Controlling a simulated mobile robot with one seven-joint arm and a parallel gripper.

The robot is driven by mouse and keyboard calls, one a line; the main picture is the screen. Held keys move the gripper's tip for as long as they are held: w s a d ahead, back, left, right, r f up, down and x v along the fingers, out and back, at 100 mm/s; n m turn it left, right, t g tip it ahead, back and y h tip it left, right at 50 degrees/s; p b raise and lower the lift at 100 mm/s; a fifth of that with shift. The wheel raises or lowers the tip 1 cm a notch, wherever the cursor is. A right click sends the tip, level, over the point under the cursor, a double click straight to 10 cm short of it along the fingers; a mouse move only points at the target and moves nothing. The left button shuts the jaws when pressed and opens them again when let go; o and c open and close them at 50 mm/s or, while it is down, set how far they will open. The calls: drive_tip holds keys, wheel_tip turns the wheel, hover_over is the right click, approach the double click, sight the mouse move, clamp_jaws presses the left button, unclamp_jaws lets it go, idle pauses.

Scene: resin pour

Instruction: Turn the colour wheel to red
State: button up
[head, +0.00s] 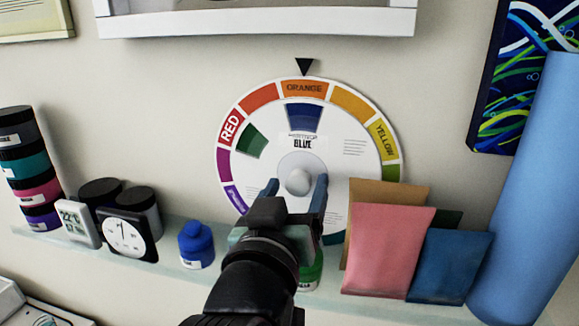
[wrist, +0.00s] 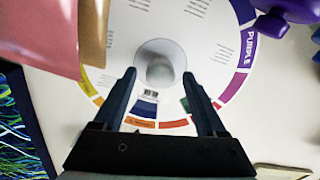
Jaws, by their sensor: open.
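The colour wheel (head: 345,155) is mounted on the wall, with a black pointer triangle (head: 305,66) above it. The orange segment (head: 304,88) is at the pointer, and the red segment (head: 230,127) is to the upper left. A pale round knob (head: 298,181) stands out at the wheel's centre. My gripper (head: 299,190) is open in front of the wheel, its two fingers on either side of the knob. In the wrist view the knob (wrist: 160,72) also shows between and beyond the fingertips (wrist: 165,76). I cannot tell whether either finger touches it.
A shelf (head: 160,262) runs below the wheel. Pink (head: 385,250) and blue (head: 448,265) pouches stand at its right, overlapping the wheel's lower right. A blue bottle (head: 196,245), a round dial (head: 125,237) and stacked jars (head: 30,165) stand left. A blue roll (head: 530,190) leans far right.

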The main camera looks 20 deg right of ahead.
drive_tip(key=shift+x, duration=0.9)
clamp_jaws()
idle(0.9)
